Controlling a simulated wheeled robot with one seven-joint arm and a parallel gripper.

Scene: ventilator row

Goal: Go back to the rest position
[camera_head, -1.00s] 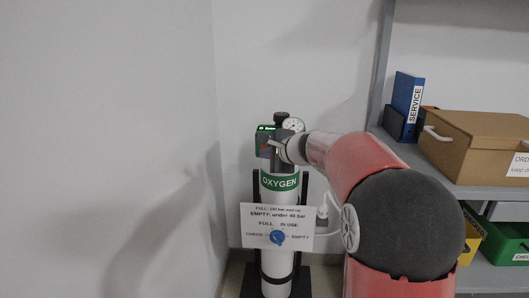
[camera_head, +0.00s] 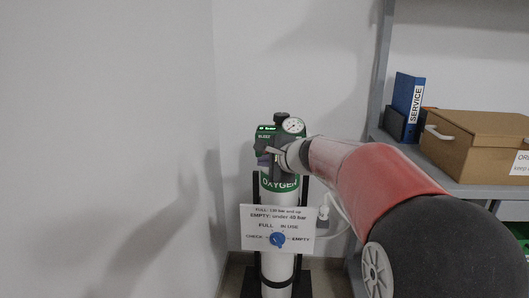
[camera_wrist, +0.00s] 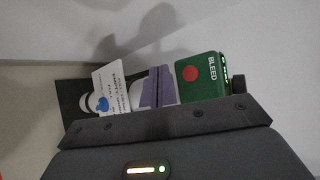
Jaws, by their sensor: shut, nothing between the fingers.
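My gripper (camera_head: 265,156) is shut and empty. In the head view it is in front of the lower part of the green regulator block (camera_head: 264,134), above the OXYGEN label; I cannot tell whether it touches the block. In the wrist view my grey fingers (camera_wrist: 157,94) are together beside the green block (camera_wrist: 202,77), which shows a red button and the word BLEED. The white oxygen cylinder (camera_head: 278,195) stands upright, with a round gauge (camera_head: 293,126) at its top. My red and black arm reaches in from the lower right.
A white sign (camera_head: 262,214) with a blue knob (camera_head: 277,239) hangs on the cylinder. A grey shelf (camera_head: 458,186) on the right holds a cardboard box (camera_head: 475,145) and a blue SERVICE binder (camera_head: 407,97). The wall on the left is bare, with free room before it.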

